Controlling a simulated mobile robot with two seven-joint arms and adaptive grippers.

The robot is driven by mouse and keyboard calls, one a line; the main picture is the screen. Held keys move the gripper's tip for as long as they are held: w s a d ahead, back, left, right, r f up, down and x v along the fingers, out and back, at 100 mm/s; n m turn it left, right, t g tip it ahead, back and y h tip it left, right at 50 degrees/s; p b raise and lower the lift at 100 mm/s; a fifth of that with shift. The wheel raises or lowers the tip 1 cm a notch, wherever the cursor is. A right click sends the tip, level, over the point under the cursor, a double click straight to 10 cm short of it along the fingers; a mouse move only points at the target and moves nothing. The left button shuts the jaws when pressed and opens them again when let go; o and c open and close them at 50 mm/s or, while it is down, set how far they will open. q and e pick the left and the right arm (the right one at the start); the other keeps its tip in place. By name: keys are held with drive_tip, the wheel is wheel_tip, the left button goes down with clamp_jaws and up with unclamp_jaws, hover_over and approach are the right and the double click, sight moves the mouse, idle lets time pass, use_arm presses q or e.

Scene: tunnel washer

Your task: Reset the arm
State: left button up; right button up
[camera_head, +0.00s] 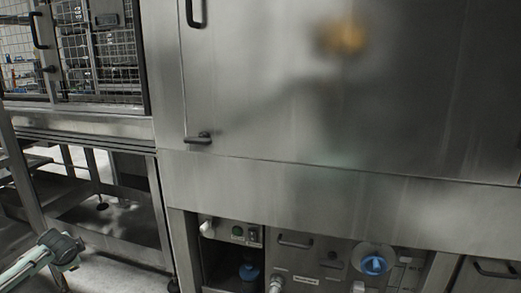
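Part of my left arm (32,262) shows at the lower left edge: a pale link ending in a dark rounded joint. No gripper fingers can be made out there. My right arm is not in view, and neither gripper can be seen. The steel washer (330,90) fills the middle and right of the view. Its large upper door is shut, with dark handles (198,138) on its left side. A blurred orange and dark reflection lies on the door.
Below the door are a control box (232,232), a blue round knob (374,265) and several fittings. A mesh-doored cabinet (100,50) stands at the upper left. Under it is an open steel frame with a low shelf (110,222). Light floor shows at the lower left.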

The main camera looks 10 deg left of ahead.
use_arm(q)
drive_tip(key=s+f+g, duration=0.1)
drive_tip(key=s+f, duration=1.4)
drive_tip(key=s, duration=0.4)
drive_tip(key=s+d+f+n+g+h, duration=0.1)
drive_tip(key=s+d+f, duration=0.2)
drive_tip(key=d+f, duration=0.5)
drive_tip(key=s+d+f+n+g+h, duration=0.1)
drive_tip(key=s+d+f+h, duration=0.15)
drive_tip(key=d+f, duration=0.45)
drive_tip(key=s+d+f+n+h, duration=0.1)
drive_tip(key=d+f, duration=0.1)
drive_tip(key=d, duration=0.9)
drive_tip(key=s+d+f+n+h, duration=0.1)
drive_tip(key=d+f, duration=0.1)
drive_tip(key=d, duration=1)
drive_tip(key=shift+s+h, duration=0.35)
